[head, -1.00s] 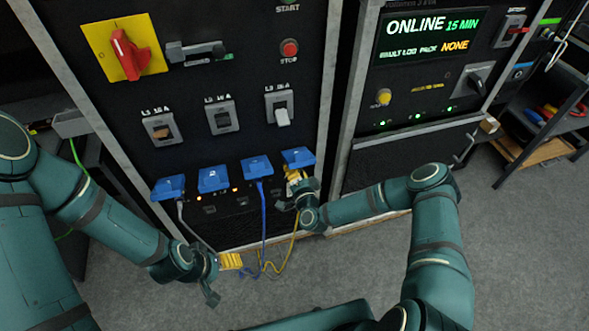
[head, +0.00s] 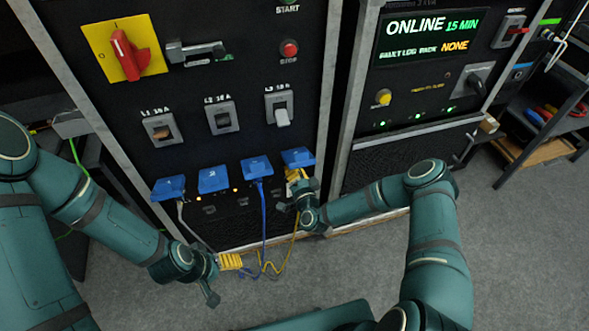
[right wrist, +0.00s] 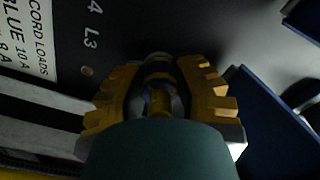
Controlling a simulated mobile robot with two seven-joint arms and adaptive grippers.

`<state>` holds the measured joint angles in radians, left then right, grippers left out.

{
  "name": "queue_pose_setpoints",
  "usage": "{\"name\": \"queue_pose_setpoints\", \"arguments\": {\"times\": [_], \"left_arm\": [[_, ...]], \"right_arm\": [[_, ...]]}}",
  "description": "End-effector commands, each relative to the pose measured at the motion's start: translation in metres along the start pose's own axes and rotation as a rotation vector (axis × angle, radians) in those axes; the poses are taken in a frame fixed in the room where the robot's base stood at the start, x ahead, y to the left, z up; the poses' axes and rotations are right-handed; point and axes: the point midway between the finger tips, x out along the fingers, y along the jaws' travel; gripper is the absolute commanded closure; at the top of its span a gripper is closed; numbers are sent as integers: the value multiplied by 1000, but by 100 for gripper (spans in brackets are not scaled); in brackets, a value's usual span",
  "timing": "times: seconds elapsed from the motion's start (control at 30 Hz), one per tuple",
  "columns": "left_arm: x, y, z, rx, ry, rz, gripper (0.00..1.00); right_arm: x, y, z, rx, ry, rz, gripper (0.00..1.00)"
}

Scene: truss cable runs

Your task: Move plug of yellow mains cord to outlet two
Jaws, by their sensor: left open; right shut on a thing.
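The yellow mains cord (head: 294,240) hangs from the rightmost outlet and loops to the floor. My right gripper (head: 293,178) is at that outlet, under its raised blue cover (head: 298,157). In the right wrist view its yellow-padded fingers are shut around the cord's plug (right wrist: 160,101), which is dark and partly hidden. I cannot tell whether the plug is fully seated. Outlet two, second from the left with a blue cover (head: 213,179), shows no cord. My left gripper (head: 222,279) is open and empty, low in front of the panel, left of the hanging cords.
A grey cord (head: 196,231) hangs from the leftmost outlet and a blue cord (head: 263,215) from the one left of my right gripper. A red rotary switch (head: 125,55) and breakers sit above. A UPS cabinet (head: 400,155) stands right. Grey floor is clear in front.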

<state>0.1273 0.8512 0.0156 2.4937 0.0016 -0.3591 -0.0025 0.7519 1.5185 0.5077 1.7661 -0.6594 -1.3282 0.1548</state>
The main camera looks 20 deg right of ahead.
Motion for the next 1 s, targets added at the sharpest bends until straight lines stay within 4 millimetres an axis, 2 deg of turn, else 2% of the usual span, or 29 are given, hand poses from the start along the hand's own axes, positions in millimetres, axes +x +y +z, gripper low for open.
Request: {"name": "queue_pose_setpoints", "arguments": {"times": [0.17,0.47,0.67,1.0], "left_arm": [[-4,2,0,0,0,0,27],[-5,2,-1,0,0,0,27],[-8,3,-1,0,0,0,27],[-9,3,-1,0,0,0,27]], "right_arm": [[0,-1,0,-170,-2,0,100],[1,0,0,-206,-2,1,100],[1,-1,0,-405,-2,1,100],[2,-1,0,-468,-1,-1,100]]}}
